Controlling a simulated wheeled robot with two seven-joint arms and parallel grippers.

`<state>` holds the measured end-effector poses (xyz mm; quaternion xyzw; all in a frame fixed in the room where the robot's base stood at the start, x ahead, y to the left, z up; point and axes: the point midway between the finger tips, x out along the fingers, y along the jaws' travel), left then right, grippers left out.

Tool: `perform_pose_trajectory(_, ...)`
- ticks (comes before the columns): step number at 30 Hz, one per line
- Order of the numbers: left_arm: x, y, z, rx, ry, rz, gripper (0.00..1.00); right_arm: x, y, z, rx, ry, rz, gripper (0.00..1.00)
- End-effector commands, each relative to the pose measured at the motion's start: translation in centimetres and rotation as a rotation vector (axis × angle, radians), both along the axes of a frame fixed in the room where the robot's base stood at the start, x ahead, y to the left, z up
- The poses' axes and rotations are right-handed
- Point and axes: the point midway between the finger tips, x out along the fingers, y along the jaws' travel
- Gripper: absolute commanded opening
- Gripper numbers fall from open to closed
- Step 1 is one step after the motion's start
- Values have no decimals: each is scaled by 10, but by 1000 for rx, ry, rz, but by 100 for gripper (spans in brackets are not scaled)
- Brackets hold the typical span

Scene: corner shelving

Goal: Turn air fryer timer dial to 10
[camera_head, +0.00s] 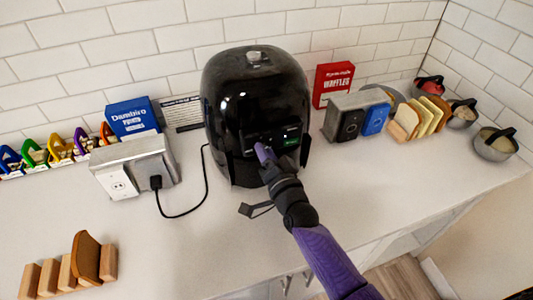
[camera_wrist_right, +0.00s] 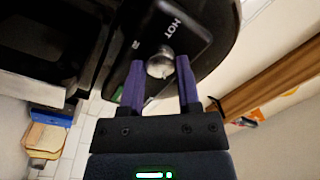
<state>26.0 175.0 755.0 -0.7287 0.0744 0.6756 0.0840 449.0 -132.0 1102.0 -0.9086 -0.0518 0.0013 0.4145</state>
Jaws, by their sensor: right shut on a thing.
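The black air fryer (camera_head: 245,95) stands upright on the counter against the tiled wall. My right gripper (camera_head: 264,152) has its purple fingers at the front panel of the fryer. In the right wrist view, the fingers of this gripper (camera_wrist_right: 160,80) are shut on a round silver dial (camera_wrist_right: 160,65), one on each side. A "HOT" label shows on the dark panel beside the dial. The dial's scale and pointer cannot be read, and in the head view my gripper hides the dial. My left gripper is not in view.
A grey outlet box (camera_head: 128,165) with a plugged black cord (camera_head: 205,185) stands left of the fryer. A toaster (camera_head: 345,120), a red waffle box (camera_head: 332,84) and bread slices (camera_head: 425,115) stand right. The counter front (camera_head: 190,240) is largely clear.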

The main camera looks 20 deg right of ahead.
Motion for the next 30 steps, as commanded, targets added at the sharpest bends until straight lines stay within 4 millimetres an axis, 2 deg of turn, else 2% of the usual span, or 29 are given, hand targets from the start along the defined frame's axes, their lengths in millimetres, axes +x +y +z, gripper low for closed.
perform_pose_trajectory(6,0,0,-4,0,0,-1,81,0,0,-1,166,6,0,0)
perform_pose_trajectory(15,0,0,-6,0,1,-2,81,0,0,-1,322,14,0,0)
perform_pose_trajectory(30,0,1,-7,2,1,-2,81,0,0,-1,388,18,0,0)
